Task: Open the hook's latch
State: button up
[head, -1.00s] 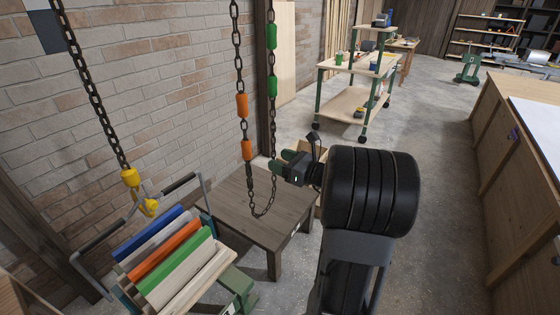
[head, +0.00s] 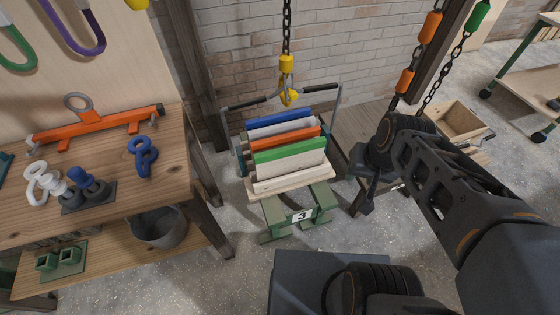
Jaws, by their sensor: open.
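The yellow hook (head: 290,96) hangs from a dark chain (head: 287,30) under a yellow block, near the top middle of the head view. It is just above the bundle of coloured boards, close to the dark-gripped handle bar. The hook's latch is too small to make out, so I cannot tell its state. My gripper (head: 362,186) is at the end of my arm, to the right of the boards and lower than the hook. It is well apart from the hook and touches nothing that I can see. Its fingers are mostly hidden or too dark to separate.
Coloured boards (head: 290,145) rest on a green stand (head: 300,212) marked 3. A workbench (head: 110,190) with shackles and an orange spreader bar (head: 95,125) stands at left. A chain with orange and green sleeves (head: 432,28) hangs at right, near a wooden box (head: 455,122).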

aim_at(292, 96)
jog(key=u, duration=0.5)
jog(key=k, duration=0.85)
jog(key=z, duration=0.55)
